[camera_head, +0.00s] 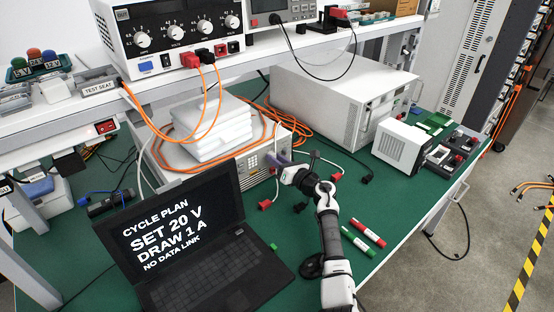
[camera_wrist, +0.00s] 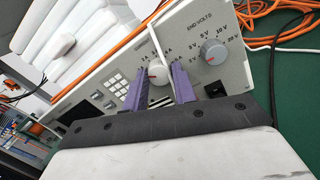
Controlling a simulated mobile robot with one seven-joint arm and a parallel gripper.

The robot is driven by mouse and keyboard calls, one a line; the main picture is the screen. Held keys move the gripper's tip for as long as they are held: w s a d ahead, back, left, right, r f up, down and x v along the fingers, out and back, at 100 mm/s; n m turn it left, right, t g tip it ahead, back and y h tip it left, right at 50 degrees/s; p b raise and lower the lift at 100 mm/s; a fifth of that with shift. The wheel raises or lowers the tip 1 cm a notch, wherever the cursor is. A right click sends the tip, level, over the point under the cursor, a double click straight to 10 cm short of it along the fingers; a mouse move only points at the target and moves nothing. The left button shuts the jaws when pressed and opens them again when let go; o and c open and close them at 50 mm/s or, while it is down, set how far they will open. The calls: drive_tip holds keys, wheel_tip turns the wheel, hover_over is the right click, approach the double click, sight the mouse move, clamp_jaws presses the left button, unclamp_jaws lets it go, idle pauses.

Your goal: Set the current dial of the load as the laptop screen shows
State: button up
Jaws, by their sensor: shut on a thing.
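The laptop (camera_head: 222,262) stands open at the front left; its screen (camera_head: 170,226) reads "CYCLE PLAN, SET 20 V, DRAW 1 A, NO DATA LINK". The load (camera_head: 250,178) is the pale box behind it, with white slabs on top. My gripper (camera_wrist: 158,80) has its purple fingers on either side of a light-grey dial (camera_wrist: 158,71) on the load's front, shut on it. This dial has a red mark and a scale in A, partly hidden by the fingers; its exact setting I cannot read. In the head view my gripper (camera_head: 281,160) covers the dial.
An "END VOLTS" dial (camera_wrist: 213,52) sits right of the held dial, and a keypad (camera_wrist: 118,88) left of it. Orange cables (camera_head: 285,122) run behind and over the load. Red and green markers (camera_head: 366,233) lie on the bench right of my arm. A white power unit (camera_head: 345,100) stands behind.

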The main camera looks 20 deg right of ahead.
drive_tip(key=shift+m, duration=0.3)
drive_tip(key=o, duration=1)
drive_tip(key=b+v, duration=0.2)
drive_tip(key=v, duration=1.1)
drive_tip(key=shift+s+b, duration=0.3)
drive_tip(key=shift+s, duration=0.1)
drive_tip(key=shift+d, duration=0.1)
